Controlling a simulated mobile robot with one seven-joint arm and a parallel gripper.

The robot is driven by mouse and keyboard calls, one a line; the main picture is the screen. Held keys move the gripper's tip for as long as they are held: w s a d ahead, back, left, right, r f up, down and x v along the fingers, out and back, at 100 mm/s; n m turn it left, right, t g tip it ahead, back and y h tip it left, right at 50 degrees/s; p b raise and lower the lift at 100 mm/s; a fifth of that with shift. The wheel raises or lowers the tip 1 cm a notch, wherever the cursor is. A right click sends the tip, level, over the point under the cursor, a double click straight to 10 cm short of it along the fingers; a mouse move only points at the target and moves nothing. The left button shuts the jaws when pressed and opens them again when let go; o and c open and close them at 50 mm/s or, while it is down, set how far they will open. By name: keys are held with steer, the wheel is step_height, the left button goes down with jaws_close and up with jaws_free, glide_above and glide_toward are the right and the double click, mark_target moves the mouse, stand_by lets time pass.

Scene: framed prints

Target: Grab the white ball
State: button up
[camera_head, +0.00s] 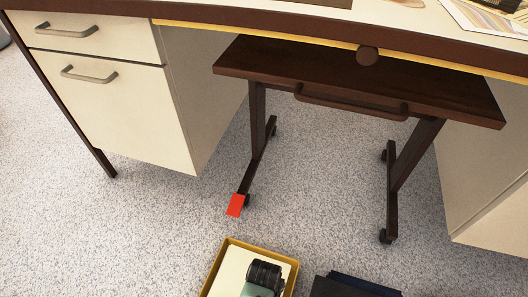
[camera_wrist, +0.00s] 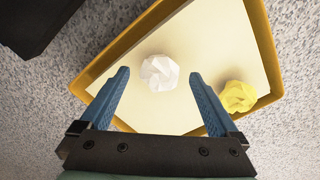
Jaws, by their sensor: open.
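The white ball (camera_wrist: 159,73) is a crumpled, faceted ball lying on the pale floor of a yellow-rimmed tray (camera_wrist: 262,40) in the wrist view. My gripper (camera_wrist: 160,76) is open, its two blue fingers spread to the left and right of the ball. The ball shows near the fingertips and between them; I cannot tell how far below it is. In the head view my gripper (camera_head: 262,275) is over the tray (camera_head: 213,268), and the ball is hidden there.
A yellow crumpled ball (camera_wrist: 237,96) lies in the same tray, right of the right finger. A dark box (camera_head: 355,287) stands right of the tray. A red flat piece (camera_head: 235,206) lies by the foot of a dark wheeled table (camera_head: 350,85) under the desk. Speckled floor (camera_head: 320,200) is clear between.

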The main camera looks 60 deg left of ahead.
steer(key=shift+f, duration=0.3)
steer(key=c, duration=1.4)
steer(key=shift+r, duration=0.1)
